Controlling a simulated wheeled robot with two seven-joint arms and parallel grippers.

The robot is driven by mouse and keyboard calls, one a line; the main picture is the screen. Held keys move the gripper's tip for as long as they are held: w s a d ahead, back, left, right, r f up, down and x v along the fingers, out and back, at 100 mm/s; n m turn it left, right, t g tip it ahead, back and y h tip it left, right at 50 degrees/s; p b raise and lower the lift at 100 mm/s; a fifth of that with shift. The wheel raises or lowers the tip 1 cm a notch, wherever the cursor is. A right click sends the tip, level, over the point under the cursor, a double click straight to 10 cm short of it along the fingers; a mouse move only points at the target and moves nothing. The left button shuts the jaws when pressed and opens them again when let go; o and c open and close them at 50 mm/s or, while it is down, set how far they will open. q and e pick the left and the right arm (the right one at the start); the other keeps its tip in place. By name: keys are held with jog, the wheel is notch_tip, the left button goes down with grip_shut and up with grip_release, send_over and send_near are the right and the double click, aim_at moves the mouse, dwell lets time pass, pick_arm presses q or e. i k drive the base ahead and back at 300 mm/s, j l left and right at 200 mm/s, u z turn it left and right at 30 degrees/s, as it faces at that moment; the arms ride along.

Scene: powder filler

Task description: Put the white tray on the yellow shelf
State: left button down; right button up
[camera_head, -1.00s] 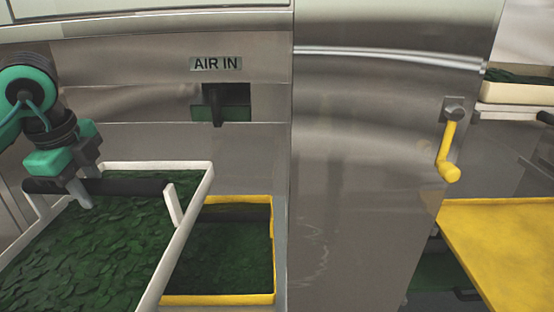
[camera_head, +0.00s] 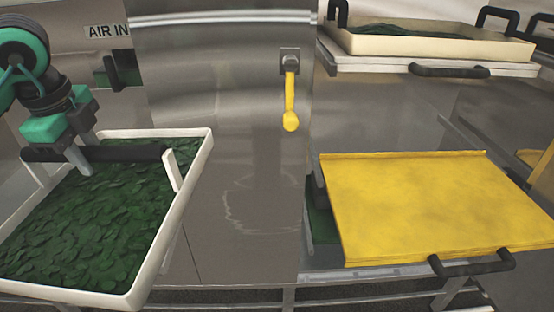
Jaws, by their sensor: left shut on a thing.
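The white tray (camera_head: 160,236) is at the left, full of dark green leaf-like pieces. It has a black bar handle (camera_head: 120,153) near its far end. My left gripper (camera_head: 78,160) is shut on this handle and holds the tray in front of the steel machine. The near left part of the tray is cut off by the picture edge. The yellow shelf (camera_head: 430,205) is at the right, flat and empty, with a black handle on its front edge. The tray is apart from it, to its left. My right gripper does not show.
A cream tray (camera_head: 440,46) with green pieces stands on a higher shelf (camera_head: 430,69) above and behind the yellow shelf. A yellow crank handle (camera_head: 290,100) sticks out from the steel machine panel (camera_head: 225,180) between the white tray and the yellow shelf.

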aim_at(439, 202)
jog(key=k+l, duration=0.1)
jog(key=l, duration=0.6)
jog(key=l+z, duration=0.1)
jog(key=l, duration=0.55)
jog(key=i+l+z, duration=0.2)
jog(key=l, duration=0.3)
jog(key=l+z, duration=0.2)
jog(key=l, duration=0.35)
jog(key=i+z, duration=0.25)
jog(key=i+j+z, duration=0.25)
jog(key=k+l, duration=0.1)
